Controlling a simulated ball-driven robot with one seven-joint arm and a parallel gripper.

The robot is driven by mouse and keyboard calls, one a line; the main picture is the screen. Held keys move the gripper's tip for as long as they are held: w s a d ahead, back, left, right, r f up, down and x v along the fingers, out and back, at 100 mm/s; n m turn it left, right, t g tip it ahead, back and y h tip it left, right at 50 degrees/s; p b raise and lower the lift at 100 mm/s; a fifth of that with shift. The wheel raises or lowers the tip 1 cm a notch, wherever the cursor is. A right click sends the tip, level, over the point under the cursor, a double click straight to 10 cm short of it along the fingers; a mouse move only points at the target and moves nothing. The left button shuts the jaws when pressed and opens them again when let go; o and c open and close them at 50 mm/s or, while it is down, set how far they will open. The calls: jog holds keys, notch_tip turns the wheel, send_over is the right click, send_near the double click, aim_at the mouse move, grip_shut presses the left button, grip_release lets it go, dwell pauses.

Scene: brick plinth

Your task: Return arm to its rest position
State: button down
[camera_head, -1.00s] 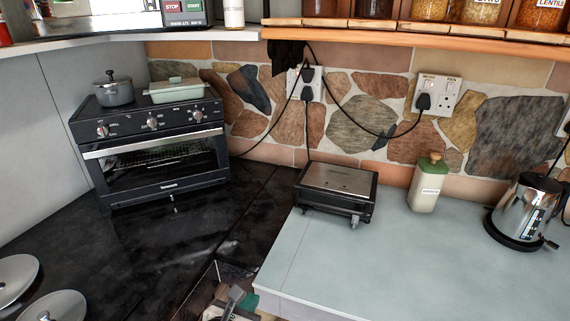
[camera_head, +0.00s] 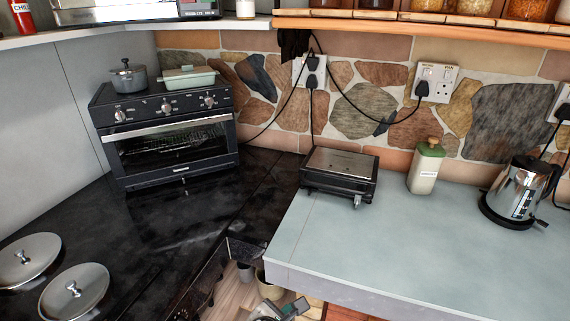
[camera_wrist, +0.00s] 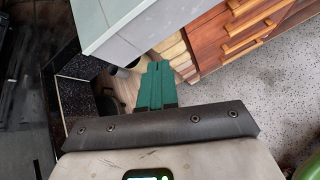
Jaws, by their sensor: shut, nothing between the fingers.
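My gripper shows in the wrist view (camera_wrist: 156,86) with its two green fingers together and nothing between them. It points over the gap beside the pale worktop, above the floor. In the head view only a part of my arm's end shows at the bottom edge, below the front corner of the worktop. The fingers are hard to make out there. Nothing touches the gripper in the wrist view.
The pale worktop (camera_head: 400,245) carries a black toaster grill (camera_head: 339,172), a green-lidded jar (camera_head: 426,165) and a kettle (camera_head: 518,190). The dark counter (camera_head: 190,220) at left holds an oven (camera_head: 168,140) and two lids. Wooden drawers (camera_wrist: 235,40) stand beside speckled floor.

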jog(key=s+d+f+m+g, duration=0.2)
jog(key=s+d+f+m, duration=0.3)
jog(key=d, duration=0.4)
jog(key=s+d+f+m+g, duration=0.25)
jog(key=s+d+m, duration=0.25)
jog(key=d+m, duration=0.25)
jog(key=s+d+m+g+y, duration=0.1)
jog(key=s+d+m+y, duration=0.1)
jog(key=s+d+m, duration=0.3)
jog(key=s+d+m+g+y, duration=0.2)
jog(key=s+d+m, duration=0.3)
jog(key=s+m, duration=0.5)
jog(key=s, duration=0.4)
jog(key=shift+d+r, duration=0.15)
jog(key=shift+g, duration=0.25)
